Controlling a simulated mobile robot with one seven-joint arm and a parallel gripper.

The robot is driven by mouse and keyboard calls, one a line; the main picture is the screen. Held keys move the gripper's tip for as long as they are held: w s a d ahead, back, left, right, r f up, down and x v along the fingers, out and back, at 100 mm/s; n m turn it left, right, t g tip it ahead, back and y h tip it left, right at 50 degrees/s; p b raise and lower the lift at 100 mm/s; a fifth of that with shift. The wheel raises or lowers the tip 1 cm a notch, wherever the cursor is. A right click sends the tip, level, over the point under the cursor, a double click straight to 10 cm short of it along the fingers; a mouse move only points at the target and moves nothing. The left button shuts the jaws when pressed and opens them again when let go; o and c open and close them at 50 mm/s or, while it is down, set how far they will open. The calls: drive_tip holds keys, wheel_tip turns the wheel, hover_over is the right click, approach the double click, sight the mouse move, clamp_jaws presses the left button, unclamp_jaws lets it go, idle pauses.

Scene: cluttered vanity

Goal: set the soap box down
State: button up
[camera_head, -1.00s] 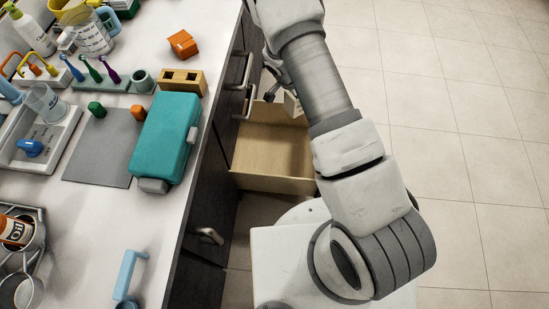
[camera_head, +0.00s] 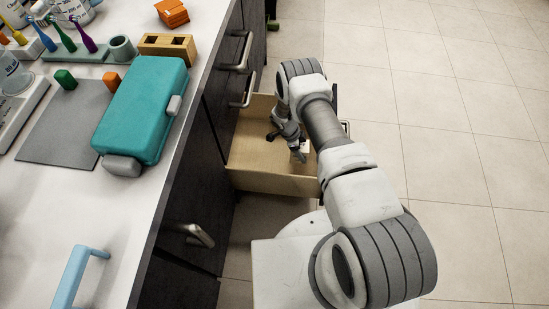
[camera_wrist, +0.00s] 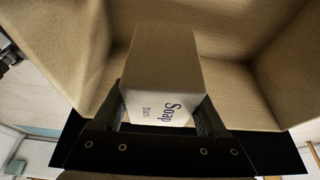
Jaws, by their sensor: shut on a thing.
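The soap box (camera_wrist: 163,80) is a pale carton with "Soap bars" printed on it. It fills the middle of the wrist view, between the two dark fingers of my gripper (camera_wrist: 160,118), which is shut on it. In the head view my gripper (camera_head: 299,147) is small, inside the open wooden drawer (camera_head: 255,177), and the box (camera_head: 305,146) shows only as a small pale patch beside it. Drawer walls and floor surround the box in the wrist view. I cannot tell whether the box touches the drawer floor.
The drawer stands open from the dark cabinet (camera_head: 215,120), and its visible floor is otherwise bare. On the white counter are a teal case (camera_head: 143,108), a grey mat (camera_head: 62,130), a wooden block (camera_head: 166,47) and a light-blue handle (camera_head: 75,275). Tiled floor lies open on the right.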

drive_tip(key=f, duration=0.2)
drive_tip(key=shift+s+d+f+m+b, duration=0.1)
drive_tip(key=shift+s+f+m+b, duration=0.15)
drive_tip(key=shift+f+m+b, duration=0.1)
drive_tip(key=b, duration=0.5)
hover_over(304, 173)
drive_tip(key=a, duration=0.2)
drive_tip(key=f, duration=1)
drive_tip(key=shift+w, duration=0.35)
drive_tip(key=shift+f, duration=0.2)
drive_tip(key=o, duration=1.5)
drive_tip(key=shift+r, duration=0.1)
